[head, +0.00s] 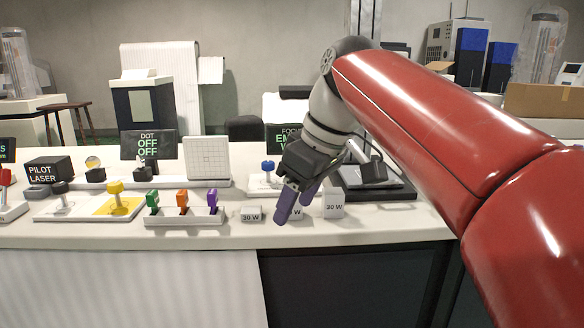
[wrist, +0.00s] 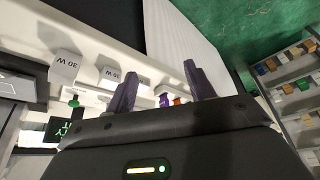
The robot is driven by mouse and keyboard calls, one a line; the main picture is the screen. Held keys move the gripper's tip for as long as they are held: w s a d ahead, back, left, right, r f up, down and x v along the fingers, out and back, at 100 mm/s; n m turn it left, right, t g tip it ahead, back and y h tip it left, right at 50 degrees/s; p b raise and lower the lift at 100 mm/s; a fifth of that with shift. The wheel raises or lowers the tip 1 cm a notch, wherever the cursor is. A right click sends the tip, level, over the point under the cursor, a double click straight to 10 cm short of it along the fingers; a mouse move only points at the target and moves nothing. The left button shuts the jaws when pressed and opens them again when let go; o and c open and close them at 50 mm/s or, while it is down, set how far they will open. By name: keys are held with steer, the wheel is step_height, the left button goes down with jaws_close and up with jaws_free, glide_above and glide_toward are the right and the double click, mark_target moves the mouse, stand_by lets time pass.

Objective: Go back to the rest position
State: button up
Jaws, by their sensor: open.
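My gripper (head: 295,203) hangs from my red arm over the front of the white counter (head: 200,235), with its purple fingers pointing down. In the wrist view the two fingers (wrist: 160,88) stand apart with nothing between them, so it is open and empty. In the head view the fingers partly cover one of the white 30 W blocks. One 30 W block (head: 251,214) stands to the left of the fingers and a taller one (head: 333,204) to the right. Two 30 W blocks (wrist: 65,66) also show at the left of the wrist view.
A tray (head: 182,218) with green, orange and purple pieces lies left of the gripper. Yellow (head: 115,187) and blue (head: 268,165) knobs, a white grid panel (head: 206,158) and dark displays (head: 148,145) stand on the counter. The wrist view shows a shelf with small boxes (wrist: 290,60).

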steer(key=s+d+f+m+t+h, duration=0.1)
steer(key=s+d+f+m, duration=0.4)
steer(key=f, duration=0.6)
steer(key=s+d+f+m+t+h, duration=0.2)
steer(key=s+d+f+m, duration=0.4)
steer(key=s+d+f, duration=0.3)
steer(key=shift+s+d+f+h, duration=0.3)
steer(key=shift+s+f, duration=0.1)
steer(key=shift+f, duration=0.55)
